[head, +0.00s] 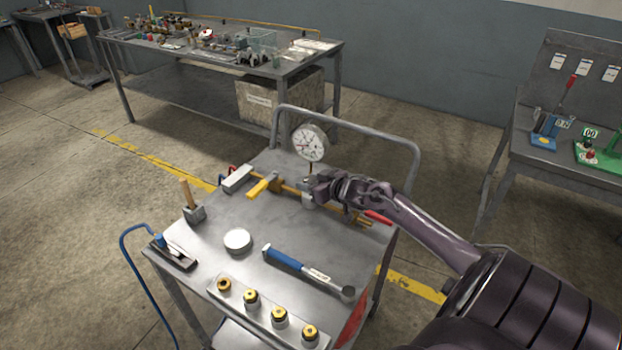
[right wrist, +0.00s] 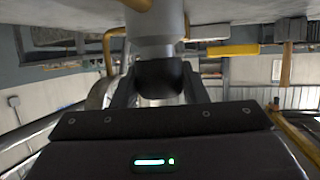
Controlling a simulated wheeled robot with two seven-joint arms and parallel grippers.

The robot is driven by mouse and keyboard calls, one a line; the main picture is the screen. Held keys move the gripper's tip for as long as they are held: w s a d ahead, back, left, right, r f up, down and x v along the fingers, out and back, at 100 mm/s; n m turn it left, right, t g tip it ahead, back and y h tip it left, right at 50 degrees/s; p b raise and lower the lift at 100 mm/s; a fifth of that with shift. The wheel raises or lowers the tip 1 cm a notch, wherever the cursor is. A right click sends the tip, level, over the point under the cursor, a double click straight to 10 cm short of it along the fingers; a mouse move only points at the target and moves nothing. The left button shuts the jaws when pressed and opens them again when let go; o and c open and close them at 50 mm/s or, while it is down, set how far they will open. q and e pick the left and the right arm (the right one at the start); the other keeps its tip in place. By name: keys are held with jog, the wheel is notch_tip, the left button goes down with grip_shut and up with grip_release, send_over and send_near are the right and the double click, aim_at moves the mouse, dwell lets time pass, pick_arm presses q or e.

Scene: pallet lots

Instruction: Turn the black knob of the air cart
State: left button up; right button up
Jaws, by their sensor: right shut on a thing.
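The air cart (head: 215,262) is a grey metal cart with a round white pressure gauge (head: 311,142) above a brass pipe and a grey regulator body (head: 308,200). My right gripper (head: 318,187) is at the regulator, its arm coming in from the lower right. In the right wrist view the black knob (right wrist: 160,78) sits below the pale grey regulator body (right wrist: 155,25), between the two fingers of my right gripper (right wrist: 159,88), which is shut on it. In the head view the knob is hidden by the gripper. My left gripper is not in view.
A cluttered bench (head: 330,62) stands behind, another table (head: 555,163) at right.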

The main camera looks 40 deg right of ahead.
jog(key=shift+a+r+m+h+p, duration=0.1)
jog(key=shift+r+m+h+p, duration=0.05)
jog(key=shift+m+h+p, duration=0.45)
jog(key=shift+a+r+m+h+p, duration=0.1)
jog(key=shift+m+h+p, duration=0.4)
jog(key=shift+h, duration=0.1)
jog(key=m+h, duration=0.1)
jog(key=m+g+h, duration=0.1)
jog(key=shift+d+f+h+p, duration=0.2)
jog(key=shift+h+p, duration=0.1)
jog(key=shift+p, duration=0.05)
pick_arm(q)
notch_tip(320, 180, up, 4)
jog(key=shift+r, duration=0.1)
pick_arm(e)
jog(key=o, duration=1)
jog(key=shift+c, duration=0.2)
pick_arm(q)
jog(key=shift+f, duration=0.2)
pick_arm(e)
jog(key=v, duration=0.7)
jog(key=shift+s, duration=0.35)
jog(key=shift+a, duration=0.15)
